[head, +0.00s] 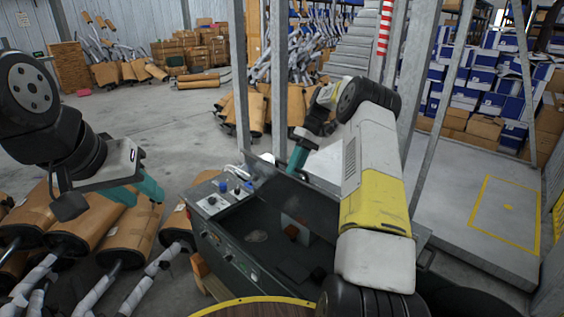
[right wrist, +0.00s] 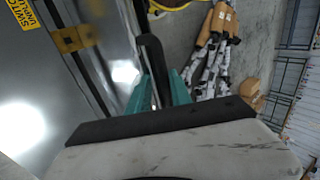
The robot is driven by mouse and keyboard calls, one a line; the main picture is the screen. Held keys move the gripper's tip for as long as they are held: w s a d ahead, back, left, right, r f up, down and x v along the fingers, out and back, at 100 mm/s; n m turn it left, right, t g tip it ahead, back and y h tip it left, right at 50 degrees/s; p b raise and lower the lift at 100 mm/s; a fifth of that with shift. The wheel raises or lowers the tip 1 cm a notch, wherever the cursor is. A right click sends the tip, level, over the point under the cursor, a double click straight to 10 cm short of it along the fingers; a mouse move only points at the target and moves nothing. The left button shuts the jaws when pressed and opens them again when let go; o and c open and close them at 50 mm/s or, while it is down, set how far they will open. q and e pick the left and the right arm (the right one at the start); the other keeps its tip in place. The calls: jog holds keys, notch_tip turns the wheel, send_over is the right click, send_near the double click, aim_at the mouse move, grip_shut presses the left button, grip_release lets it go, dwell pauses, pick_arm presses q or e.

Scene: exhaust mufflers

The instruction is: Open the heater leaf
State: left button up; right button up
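The heater is a dark grey box with a control panel (head: 222,198) on its left, in the middle of the head view. A grey metal panel (right wrist: 60,100), which looks like the leaf, fills the left of the right wrist view. It bears a yellow label. A black curved handle (right wrist: 152,55) runs down between the teal fingers of my right gripper (right wrist: 160,94). I cannot tell whether they grip it. In the head view my right gripper (head: 299,152) is at the box's far edge, partly hidden. My left gripper (head: 150,187) hangs left of the box, apart from it.
Brown-wrapped mufflers (head: 90,222) lie on the floor at the left, below my left gripper. Metal posts (head: 240,80) stand just behind the heater. A platform with a yellow-marked square (head: 507,208) is at the right. Open floor (head: 165,115) lies behind at the left.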

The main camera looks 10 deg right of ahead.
jog(key=shift+o, duration=0.6)
jog(key=shift+r, duration=0.1)
jog(key=shift+w+a+r, duration=0.1)
jog(key=shift+r, duration=0.05)
jog(key=v, duration=0.7)
jog(key=shift+r, duration=0.3)
